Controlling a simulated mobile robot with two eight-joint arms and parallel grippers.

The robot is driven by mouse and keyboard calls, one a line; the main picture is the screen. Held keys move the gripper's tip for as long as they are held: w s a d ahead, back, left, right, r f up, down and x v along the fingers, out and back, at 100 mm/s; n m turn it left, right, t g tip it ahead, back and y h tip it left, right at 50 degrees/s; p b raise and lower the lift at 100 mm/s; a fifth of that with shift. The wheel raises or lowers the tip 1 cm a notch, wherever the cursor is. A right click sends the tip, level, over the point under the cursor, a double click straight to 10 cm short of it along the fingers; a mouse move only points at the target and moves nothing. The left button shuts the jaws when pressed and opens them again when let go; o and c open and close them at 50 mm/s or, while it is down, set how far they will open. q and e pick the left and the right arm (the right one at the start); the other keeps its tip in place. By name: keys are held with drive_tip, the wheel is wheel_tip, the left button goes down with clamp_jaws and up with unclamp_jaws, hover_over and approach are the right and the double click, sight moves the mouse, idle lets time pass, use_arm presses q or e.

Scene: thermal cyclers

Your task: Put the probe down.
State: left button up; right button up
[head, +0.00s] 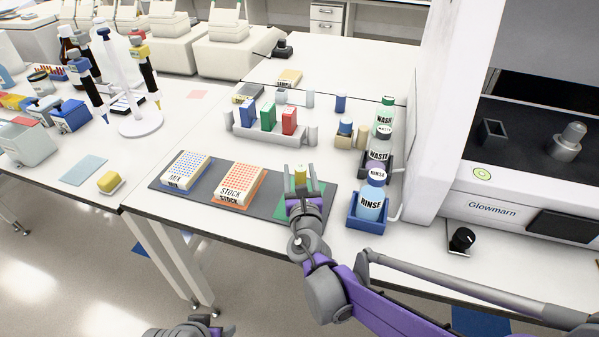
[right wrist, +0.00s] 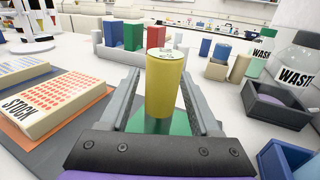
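A yellow cylinder (head: 301,174), which seems to be the probe, stands upright over the green patch (head: 318,207) at the right end of the dark mat. It also shows upright in the right wrist view (right wrist: 166,88), with a pale marked top. My right gripper (head: 301,180) has one finger on each side of it. Gaps show between the fingers and the cylinder, so the gripper looks open around it. The cylinder's base is partly hidden by the gripper. My left gripper (head: 205,328) shows only in part at the bottom edge, away from the table; its fingers are unclear.
The orange-dotted STOCK box (head: 240,183) and blue-dotted MIX box (head: 186,170) lie on the dark mat (head: 166,190) to the left. The RINSE bottle (head: 371,200) stands close on the right in a blue holder. A rack (head: 262,130) of coloured boxes stands behind.

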drive_tip(key=shift+r, duration=0.1)
drive_tip(key=shift+s+r, duration=0.1)
drive_tip(key=shift+s, duration=0.05)
drive_tip(key=s, duration=0.7)
drive_tip(key=s+d, duration=0.1)
drive_tip(key=s, duration=0.3)
drive_tip(key=shift+s, duration=0.3)
drive_tip(key=shift+s, duration=0.1)
